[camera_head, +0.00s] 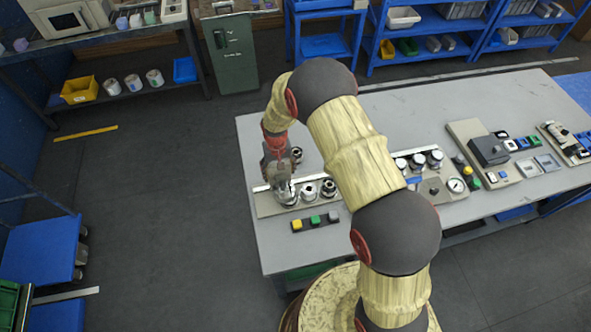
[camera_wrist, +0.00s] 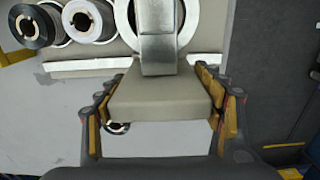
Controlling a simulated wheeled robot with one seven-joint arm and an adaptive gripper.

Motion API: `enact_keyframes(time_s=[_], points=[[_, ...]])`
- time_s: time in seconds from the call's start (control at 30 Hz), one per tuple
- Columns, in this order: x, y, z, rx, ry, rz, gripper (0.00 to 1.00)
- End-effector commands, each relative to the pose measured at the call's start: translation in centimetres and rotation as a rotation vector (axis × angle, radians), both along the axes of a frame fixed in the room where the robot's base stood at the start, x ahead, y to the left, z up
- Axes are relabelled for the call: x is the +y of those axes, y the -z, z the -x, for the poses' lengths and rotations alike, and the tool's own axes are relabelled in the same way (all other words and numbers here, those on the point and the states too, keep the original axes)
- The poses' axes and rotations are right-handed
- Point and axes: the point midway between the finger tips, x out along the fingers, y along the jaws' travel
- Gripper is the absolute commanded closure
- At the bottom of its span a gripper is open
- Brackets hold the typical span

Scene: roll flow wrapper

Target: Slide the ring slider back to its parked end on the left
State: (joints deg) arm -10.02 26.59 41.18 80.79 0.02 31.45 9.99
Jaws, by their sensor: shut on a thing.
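The ring slider shows in the wrist view as a pale grey block (camera_wrist: 160,100) joined to an upright metal strip (camera_wrist: 156,45). A wide silver ring (camera_wrist: 210,28) stands behind the strip. My gripper (camera_wrist: 162,88) is shut on the grey block, with one finger pad at each side. The slider is mostly hidden there by my gripper.
A pale rail (camera_wrist: 90,66) runs behind the block in the wrist view.

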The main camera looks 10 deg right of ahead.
Motion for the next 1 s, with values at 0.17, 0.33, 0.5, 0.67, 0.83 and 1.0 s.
enact_keyframes(time_s=[0.17,0.33,0.5,0.67,0.83,1.0], points=[[4.0,0.2,0.0,-0.002,-0.004,0.000,0.78],[6.2,0.1,0.0,-0.001,-0.002,0.000,0.78],[7.0,0.0,-0.1,-0.001,0.001,0.000,0.78],[7.1,0.0,-0.1,-0.002,0.001,-0.001,0.78],[7.2,-0.1,-0.1,-0.002,0.002,-0.002,0.32],[7.2,-0.1,-0.1,-0.003,0.001,-0.002,0.22]])
